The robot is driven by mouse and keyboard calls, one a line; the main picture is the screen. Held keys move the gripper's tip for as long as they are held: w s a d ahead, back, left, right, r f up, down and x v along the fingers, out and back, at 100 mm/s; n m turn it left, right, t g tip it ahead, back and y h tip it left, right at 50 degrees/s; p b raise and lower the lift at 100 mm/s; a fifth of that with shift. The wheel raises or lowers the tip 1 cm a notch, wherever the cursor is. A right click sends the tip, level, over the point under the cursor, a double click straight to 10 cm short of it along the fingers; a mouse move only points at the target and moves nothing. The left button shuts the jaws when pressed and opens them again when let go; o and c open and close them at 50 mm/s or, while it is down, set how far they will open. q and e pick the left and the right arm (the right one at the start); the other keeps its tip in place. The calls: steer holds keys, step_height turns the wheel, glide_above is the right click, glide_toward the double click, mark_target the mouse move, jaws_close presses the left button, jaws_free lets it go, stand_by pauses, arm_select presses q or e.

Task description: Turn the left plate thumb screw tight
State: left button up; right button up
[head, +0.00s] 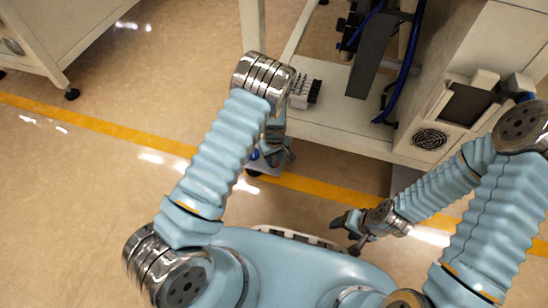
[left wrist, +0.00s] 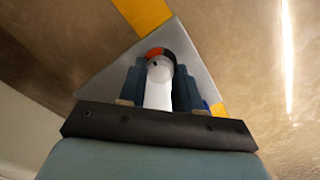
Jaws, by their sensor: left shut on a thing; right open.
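In the left wrist view, a round thumb screw (left wrist: 159,67) with an orange and black rim and a pale centre sits between the dark fingers of my left gripper (left wrist: 158,82). The fingers are shut on it from both sides. Behind it is a light grey plate (left wrist: 195,62), seen corner-on, with a bit of blue near its right edge. In the head view my left gripper (head: 274,156) is low beside the table's corner, over the plate (head: 257,167); my own wrist hides the screw there. My right gripper (head: 349,228) is open and empty, away to the right.
A white table frame (head: 335,139) with a grey upright, blue cables and a small rack of pale and black parts (head: 304,92) stands just beyond my left gripper. A cabinet with a fan grille (head: 430,138) is at the right.

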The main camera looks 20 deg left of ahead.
arm_select(q)
steer(key=m+b, duration=0.1)
steer(key=m, duration=0.3)
steer(key=m+b, duration=0.1)
steer(key=m, duration=0.2)
steer(key=shift+m, duration=0.4)
steer(key=m, duration=0.3)
steer(key=shift+m+b, duration=0.3)
steer(key=shift+b, duration=0.05)
steer(key=shift+m+b, duration=0.35)
steer(key=shift+m, duration=1.35)
steer(key=o, duration=1)
steer(key=shift+o, duration=0.2)
